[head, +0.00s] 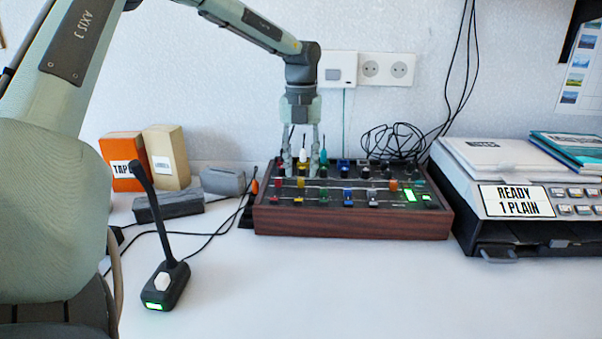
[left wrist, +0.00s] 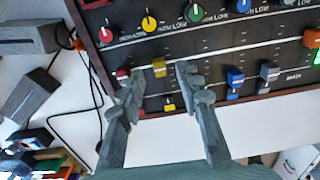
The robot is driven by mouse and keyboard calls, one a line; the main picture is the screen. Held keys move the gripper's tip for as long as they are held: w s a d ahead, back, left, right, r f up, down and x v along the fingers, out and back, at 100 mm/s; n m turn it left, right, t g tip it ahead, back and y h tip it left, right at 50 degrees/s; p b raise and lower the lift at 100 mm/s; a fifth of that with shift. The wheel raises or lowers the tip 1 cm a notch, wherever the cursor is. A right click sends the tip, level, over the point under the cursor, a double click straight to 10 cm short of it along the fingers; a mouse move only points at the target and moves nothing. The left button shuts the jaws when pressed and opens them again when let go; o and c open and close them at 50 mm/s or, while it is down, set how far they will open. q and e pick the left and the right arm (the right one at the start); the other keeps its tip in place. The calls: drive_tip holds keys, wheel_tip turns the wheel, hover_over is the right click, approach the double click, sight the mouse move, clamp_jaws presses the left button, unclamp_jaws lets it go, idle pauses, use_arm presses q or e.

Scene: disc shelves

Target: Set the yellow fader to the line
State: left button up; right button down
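The yellow fader (left wrist: 159,67) is a small yellow cap on the dark panel of the mixer (head: 350,222), which has a wooden front; it also shows in the head view (head: 301,183). My left gripper (head: 301,168) points down over the mixer's left part. In the left wrist view my left gripper (left wrist: 160,85) is open, with one finger on each side of the yellow fader and a gap to the cap. A pale line (left wrist: 245,46) runs across the panel near the faders; my fingers hide part of it. My right gripper is not in view.
A red fader (left wrist: 122,73) is close to the left finger; blue (left wrist: 235,77) and grey (left wrist: 269,71) faders lie right. Knobs (left wrist: 149,23) line the panel. A microphone (head: 166,282) stands front left, a printer (head: 520,200) right. The front table is clear.

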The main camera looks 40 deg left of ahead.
sight(301, 179)
use_arm(q)
wheel_tip(301, 179, up, 10)
drive_tip(key=shift+f, duration=0.25)
idle(0.6)
